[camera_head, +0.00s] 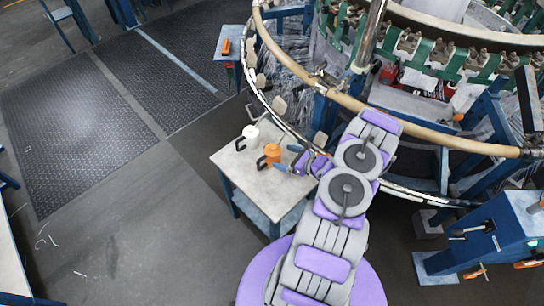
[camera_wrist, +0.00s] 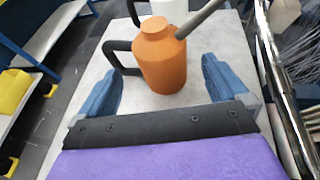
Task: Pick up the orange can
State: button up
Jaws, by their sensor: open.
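The orange can (camera_head: 271,152) stands upright on a small grey-topped table (camera_head: 229,162). It has a dark handle on its left and a grey spout pointing up to the right in the wrist view (camera_wrist: 162,62). My gripper (camera_head: 283,161) is at the table's right side, close to the can. In the wrist view my gripper (camera_wrist: 160,82) has its two blue fingers spread wide, with the can's body between and slightly beyond them. Neither finger appears to touch it.
A white can (camera_head: 251,132) stands just behind the orange one; it also shows in the wrist view (camera_wrist: 172,10). The circular loom's curved rail (camera_head: 262,75) runs along the table's far right side. Open floor (camera_head: 130,215) lies to the left.

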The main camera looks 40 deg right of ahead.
aim_at(280, 156)
jog(key=shift+f+b+x, duration=0.2)
jog(key=shift+b+x, duration=0.1)
jog(key=shift+x, duration=0.8)
jog(key=shift+f+b+x, duration=0.15)
jog(key=shift+b+x, duration=0.1)
jog(key=shift+x, duration=0.9)
jog(key=shift+w+f, duration=0.15)
jog(key=shift+w, duration=0.25)
jog(key=c, duration=1.2)
